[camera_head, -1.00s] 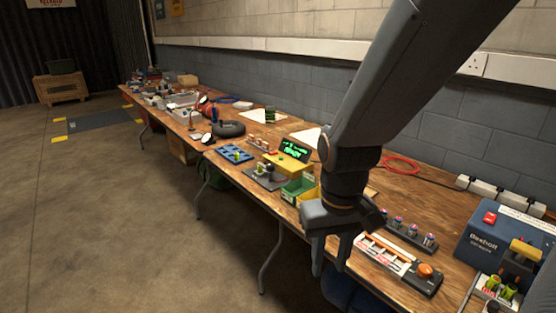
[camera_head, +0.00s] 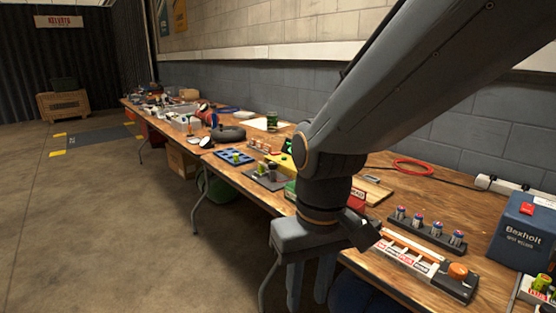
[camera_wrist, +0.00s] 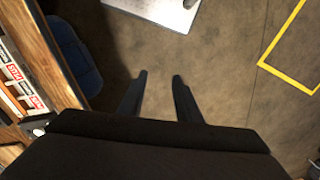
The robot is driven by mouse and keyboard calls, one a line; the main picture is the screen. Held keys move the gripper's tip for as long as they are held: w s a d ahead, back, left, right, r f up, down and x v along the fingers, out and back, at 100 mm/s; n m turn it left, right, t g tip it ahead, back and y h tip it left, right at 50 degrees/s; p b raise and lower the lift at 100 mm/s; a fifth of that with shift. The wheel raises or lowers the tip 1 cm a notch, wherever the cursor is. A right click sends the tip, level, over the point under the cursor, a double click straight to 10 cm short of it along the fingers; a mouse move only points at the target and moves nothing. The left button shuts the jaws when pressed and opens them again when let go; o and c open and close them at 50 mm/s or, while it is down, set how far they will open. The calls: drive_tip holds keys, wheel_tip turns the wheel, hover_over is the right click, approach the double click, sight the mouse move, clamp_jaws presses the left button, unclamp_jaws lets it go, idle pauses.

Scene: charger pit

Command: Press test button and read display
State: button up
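The unit with the green-lit display (camera_head: 288,146) stands mid-table in the head view. My arm hides most of it; only a green sliver and a bit of its yellow body show. I cannot make out a test button or read the display. My gripper (camera_head: 309,288) points down by the table's front edge, nearer to the camera than the display. In the wrist view, my gripper (camera_wrist: 158,76) has its two fingers apart with only floor between them, so it is open and empty.
The long wooden table (camera_head: 237,176) carries a blue tray (camera_head: 235,157), a row of batteries (camera_head: 428,226), a strip with an orange knob (camera_head: 457,270) and a blue spot welder (camera_head: 523,235). A blue bin (camera_wrist: 75,50) stands below the table edge.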

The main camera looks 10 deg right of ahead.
clamp_jaws()
idle(1.9)
